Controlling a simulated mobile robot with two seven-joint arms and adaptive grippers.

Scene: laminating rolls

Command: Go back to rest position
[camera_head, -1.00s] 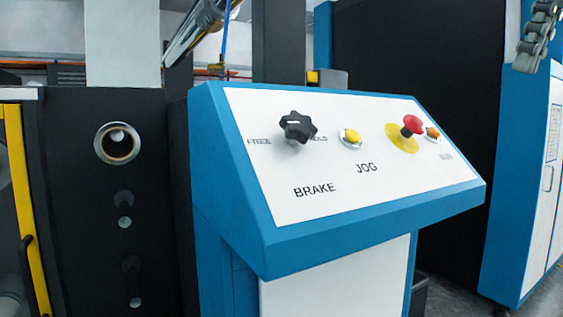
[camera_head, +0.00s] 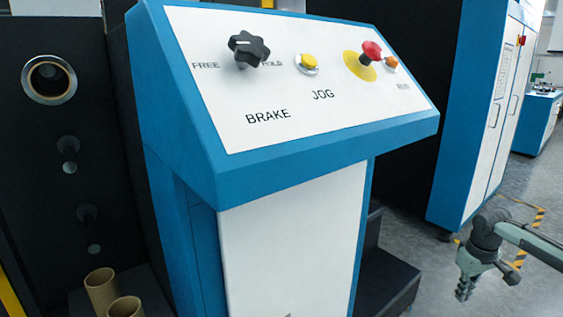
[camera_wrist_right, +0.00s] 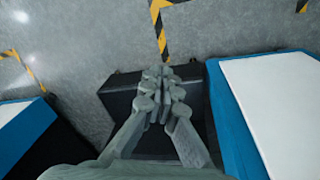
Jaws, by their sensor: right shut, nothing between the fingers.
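My right gripper (camera_head: 464,288) is at the lower right of the head view, in free air to the right of the control console (camera_head: 290,180). Its fingers are together and empty. In the right wrist view the gripper (camera_wrist_right: 160,75) points down over a black base block (camera_wrist_right: 120,90) and the grey floor. It appears apart from everything around it. My left gripper is not in the head view.
The console's sloped panel carries a black brake knob (camera_head: 248,50), a yellow button (camera_head: 308,63) and a red button (camera_head: 371,51). Two cardboard tubes (camera_head: 102,290) stand at the lower left. A blue and white cabinet (camera_head: 485,110) stands at the right. Open floor with striped tape lies at the lower right.

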